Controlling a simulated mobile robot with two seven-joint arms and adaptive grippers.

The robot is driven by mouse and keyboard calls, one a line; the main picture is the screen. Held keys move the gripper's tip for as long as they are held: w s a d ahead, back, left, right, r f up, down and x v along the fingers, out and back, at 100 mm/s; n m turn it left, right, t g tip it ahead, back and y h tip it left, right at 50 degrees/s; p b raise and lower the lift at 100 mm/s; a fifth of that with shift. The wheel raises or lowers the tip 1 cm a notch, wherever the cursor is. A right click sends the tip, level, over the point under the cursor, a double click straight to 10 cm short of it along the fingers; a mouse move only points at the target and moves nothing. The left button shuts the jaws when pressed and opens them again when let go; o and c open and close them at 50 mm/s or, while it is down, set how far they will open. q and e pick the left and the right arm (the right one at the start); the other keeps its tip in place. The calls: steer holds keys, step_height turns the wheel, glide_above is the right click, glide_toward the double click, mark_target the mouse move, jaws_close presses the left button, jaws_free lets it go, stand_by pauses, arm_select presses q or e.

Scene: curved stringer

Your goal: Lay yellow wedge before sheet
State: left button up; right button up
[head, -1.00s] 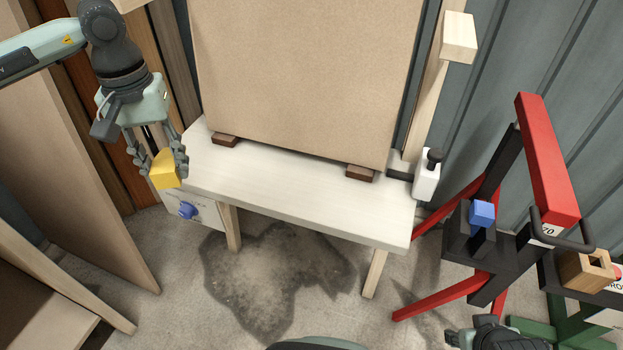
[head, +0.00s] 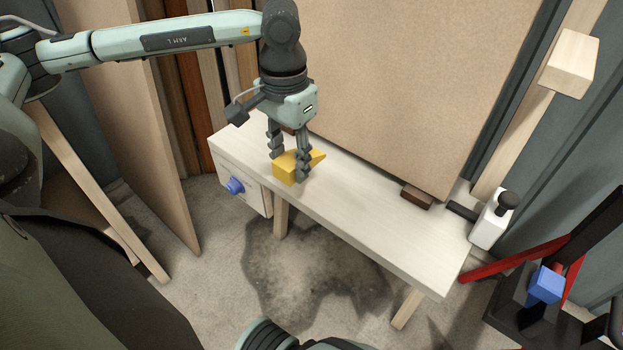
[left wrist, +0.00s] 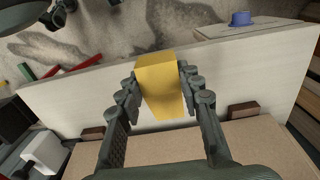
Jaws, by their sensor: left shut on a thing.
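The yellow wedge (head: 286,171) is between the fingers of my left gripper (head: 289,165), which is shut on it, over the left part of the pale bench (head: 370,225). In the left wrist view the wedge (left wrist: 160,85) sits between both fingers, with the bench top behind it. I cannot tell whether it touches the bench. The large brown sheet (head: 400,90) stands at the bench's back on dark wooden blocks, beyond the wedge; the right block (head: 416,196) is clear, the left one mostly hidden by my gripper. My right gripper is not clearly seen.
A white device with a black knob (head: 490,228) stands at the bench's right end. A blue knob (head: 235,186) is on the box at the left end. A red and black stand with a blue block (head: 545,285) is at right. The bench's middle front is clear.

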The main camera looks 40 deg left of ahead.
mark_target(309, 194)
arm_select(q)
steer(key=shift+w+d+f, duration=0.95)
steer(key=shift+w+d, duration=0.2)
steer(key=shift+d, duration=0.05)
step_height(309, 194, down, 4)
steer(key=shift+f, duration=0.1)
arm_select(e)
steer(key=shift+s+d, duration=0.3)
steer(key=shift+s, duration=0.15)
steer(key=shift+w+f, duration=0.1)
steer(key=shift+w, duration=0.05)
arm_select(q)
steer(key=shift+f, duration=0.1)
steer(key=o, duration=1.2)
steer(key=shift+c, duration=0.2)
arm_select(e)
steer(key=shift+w+a+t, duration=0.3)
steer(key=shift+w+a, duration=0.2)
steer(key=shift+w, duration=0.15)
steer(key=shift+r, duration=0.2)
